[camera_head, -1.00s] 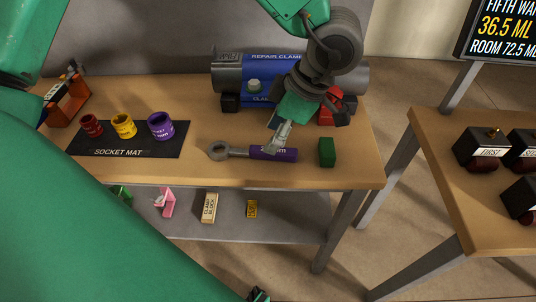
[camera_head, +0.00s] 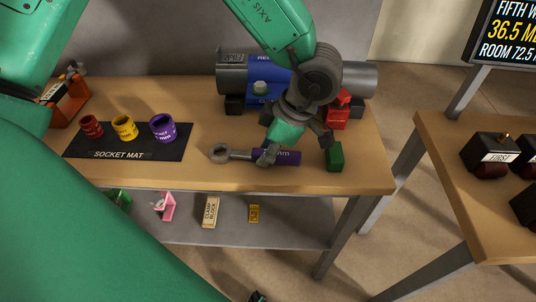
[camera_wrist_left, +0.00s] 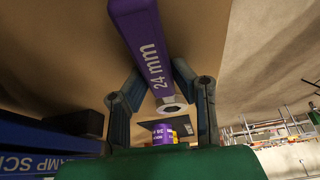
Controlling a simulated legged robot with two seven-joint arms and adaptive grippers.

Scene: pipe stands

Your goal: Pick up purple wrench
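The purple wrench (camera_head: 289,157) lies flat on the wooden table, its grey ring end (camera_head: 220,153) to the left. My left gripper (camera_head: 267,157) is down at the wrench, at the left part of its purple handle. In the left wrist view the handle (camera_wrist_left: 146,38), marked "24 mm", runs between the two fingers (camera_wrist_left: 160,78). The fingertips are close to its sides; whether they press on it cannot be told. My right gripper does not clearly show.
A green block (camera_head: 334,157) stands just right of the wrench. At left, a black socket mat (camera_head: 88,142) holds red, yellow and purple sockets.

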